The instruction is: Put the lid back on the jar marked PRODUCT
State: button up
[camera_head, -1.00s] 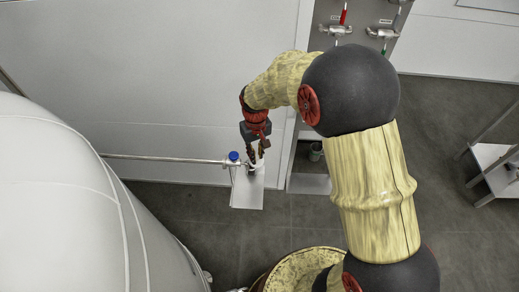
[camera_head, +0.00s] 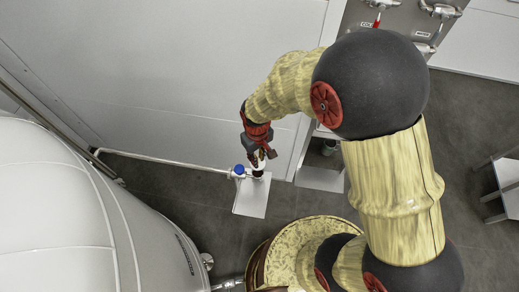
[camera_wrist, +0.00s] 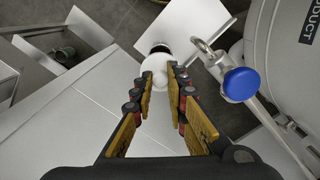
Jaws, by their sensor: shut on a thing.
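My gripper (camera_wrist: 172,78) points toward the shelf and is shut on a small white rounded piece, apparently the lid (camera_wrist: 154,66). Just past the white piece a dark round thing with a pale rim, apparently the jar (camera_wrist: 160,48), is partly hidden. I cannot tell whether the lid touches it. No marking on it can be read.
A blue-knobbed valve (camera_wrist: 241,84) on a pipe (camera_head: 165,159) stands close beside my gripper. A large white tank (camera_head: 60,210) fills the left; its label in the wrist view (camera_wrist: 308,20) ends in "DUCT". A lower shelf with a small cup (camera_head: 328,147) lies to the right.

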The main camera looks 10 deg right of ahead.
notch_tip(320, 180, down, 6)
jog(key=b, duration=0.4)
jog(key=shift+f, duration=0.15)
jog(key=shift+f, duration=0.15)
dwell(2.6)
jog(key=o, duration=0.9)
jog(key=shift+c, duration=0.2)
jog(key=shift+o, duration=0.3)
jog(key=o, duration=0.4)
